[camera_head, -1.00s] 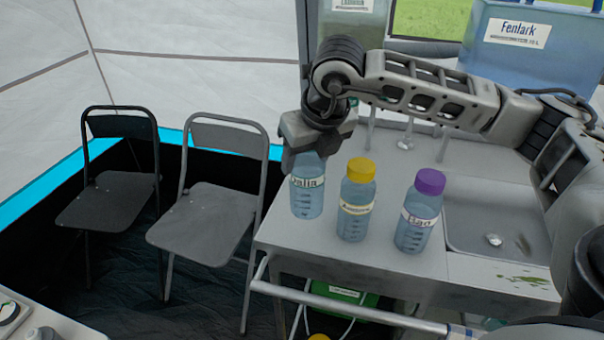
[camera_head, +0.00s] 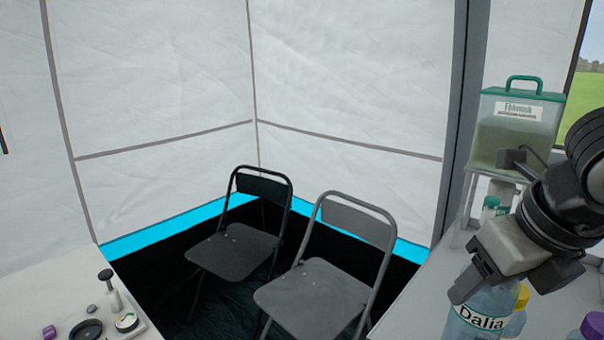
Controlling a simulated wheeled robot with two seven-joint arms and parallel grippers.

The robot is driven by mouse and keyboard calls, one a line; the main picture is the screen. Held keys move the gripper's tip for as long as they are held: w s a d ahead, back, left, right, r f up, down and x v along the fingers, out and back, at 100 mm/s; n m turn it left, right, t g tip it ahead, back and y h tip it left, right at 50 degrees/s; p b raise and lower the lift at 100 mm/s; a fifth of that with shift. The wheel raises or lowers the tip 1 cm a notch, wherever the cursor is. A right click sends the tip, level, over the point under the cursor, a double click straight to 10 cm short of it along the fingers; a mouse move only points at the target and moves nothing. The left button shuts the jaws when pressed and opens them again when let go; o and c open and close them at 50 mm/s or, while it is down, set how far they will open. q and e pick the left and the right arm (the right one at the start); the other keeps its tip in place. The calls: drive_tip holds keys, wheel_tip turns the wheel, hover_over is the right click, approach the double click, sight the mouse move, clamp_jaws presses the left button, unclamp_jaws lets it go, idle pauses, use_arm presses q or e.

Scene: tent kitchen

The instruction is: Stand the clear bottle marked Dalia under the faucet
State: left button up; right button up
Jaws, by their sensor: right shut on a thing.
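The clear bottle marked Dalia (camera_head: 478,316) is at the lower right, with bluish contents and a white label. My right gripper (camera_head: 505,278) comes down over its top from the right and is shut on it. The gripper hides the bottle's top. The bottle's base is cut off by the lower frame edge, so I cannot tell whether it touches the counter. The faucet and the sink basin do not show now. My left gripper is not in view.
A yellow-capped bottle (camera_head: 518,312) stands close behind Dalia, and a purple-capped bottle (camera_head: 592,326) is right. A green-lidded tank (camera_head: 515,128) stands on a raised shelf. Two folding chairs (camera_head: 240,240) (camera_head: 325,285) and a table (camera_head: 50,285) with small items are left.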

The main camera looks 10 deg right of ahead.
drive_tip(key=w+a+f+n+g, duration=0.1)
drive_tip(key=f+n, duration=0.4)
drive_tip(key=n, duration=0.6)
drive_tip(key=w+a+f+n+g, duration=0.1)
drive_tip(key=a+f+n+g, duration=0.3)
drive_tip(key=n, duration=0.8)
drive_tip(key=w+a+f+n+g, duration=0.2)
drive_tip(key=f+n+g, duration=0.2)
drive_tip(key=n, duration=0.7)
wheel_tip(320, 180, down, 2)
drive_tip(key=shift+a+f+n+h, duration=0.15)
drive_tip(key=shift+a+n+h, duration=0.1)
drive_tip(key=shift+n+h, duration=0.05)
